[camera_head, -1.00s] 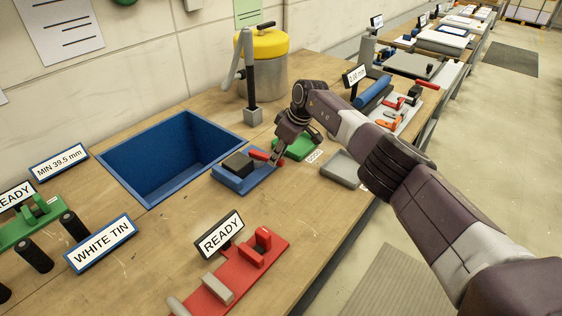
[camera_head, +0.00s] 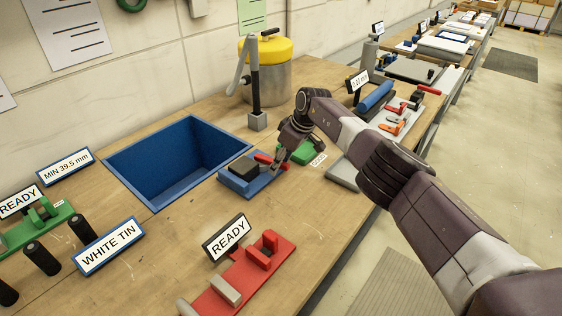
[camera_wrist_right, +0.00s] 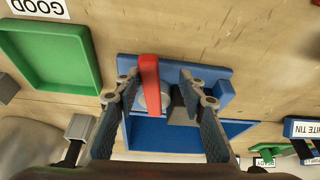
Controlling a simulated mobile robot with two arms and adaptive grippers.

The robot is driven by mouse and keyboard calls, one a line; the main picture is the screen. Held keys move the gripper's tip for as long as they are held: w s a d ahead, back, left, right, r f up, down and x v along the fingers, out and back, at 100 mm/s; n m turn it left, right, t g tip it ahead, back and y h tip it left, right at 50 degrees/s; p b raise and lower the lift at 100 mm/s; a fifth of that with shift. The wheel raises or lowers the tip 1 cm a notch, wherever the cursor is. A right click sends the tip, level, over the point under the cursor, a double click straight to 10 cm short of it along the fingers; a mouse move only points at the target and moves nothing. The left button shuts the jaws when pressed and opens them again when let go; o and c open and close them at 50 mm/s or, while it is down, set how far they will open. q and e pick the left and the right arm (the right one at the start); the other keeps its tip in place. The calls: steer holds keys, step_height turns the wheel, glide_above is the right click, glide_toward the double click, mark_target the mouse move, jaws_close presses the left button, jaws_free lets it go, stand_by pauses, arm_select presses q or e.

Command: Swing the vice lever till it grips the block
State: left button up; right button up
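The blue vice (camera_head: 236,185) stands on the wooden bench, right of the sunken blue bin. A dark block (camera_head: 243,169) sits on it, and whether the vice grips the block cannot be told. Its red lever (camera_head: 263,159) lies near my right gripper (camera_head: 280,162). In the right wrist view the red lever (camera_wrist_right: 150,84) passes between the fingers of my right gripper (camera_wrist_right: 162,80), close to the left finger. The fingers are apart, with a gap to the right of the lever. The dark block (camera_wrist_right: 180,106) is partly hidden by the right finger. My left gripper is not in view.
The blue bin (camera_head: 121,174) opens just left of the vice. A red fixture (camera_head: 272,262) with a READY sign stands in front. Bare bench lies between it and the vice.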

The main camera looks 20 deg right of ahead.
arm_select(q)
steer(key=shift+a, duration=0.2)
arm_select(e)
steer(key=shift+w+d+r, duration=0.1)
steer(key=shift+r, duration=0.1)
steer(key=shift+d+r, duration=0.25)
steer(key=shift+r, duration=0.35)
steer(key=v, duration=1)
steer(key=shift+s+r, duration=0.25)
steer(key=shift+s, duration=0.1)
